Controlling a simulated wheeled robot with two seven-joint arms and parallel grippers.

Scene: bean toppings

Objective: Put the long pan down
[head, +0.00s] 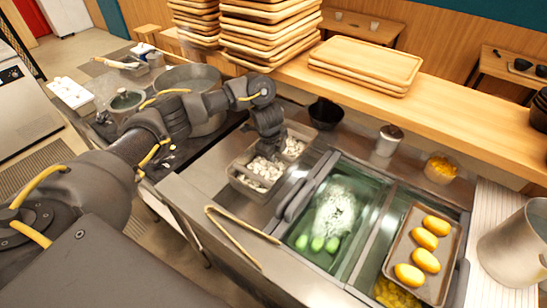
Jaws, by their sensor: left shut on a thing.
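The long pan (247,191) is a grey, narrow metal container with white pieces in it, in the middle of the head view. My left arm reaches in from the left, and my left gripper (271,150) is over the middle of the pan, shut on it. The gripper hides part of the pan's middle. The pan is over the steel counter (207,181), left of the sink-like wells; I cannot tell whether its underside touches the counter. My right gripper is not in view.
Wooden tongs (233,238) lie in front of the pan. A well with green vegetables (317,243) and a tray of yellow items (445,283) are to the right. A black bowl (325,113) and metal canister (389,140) stand behind. A large pot (203,127) is left.

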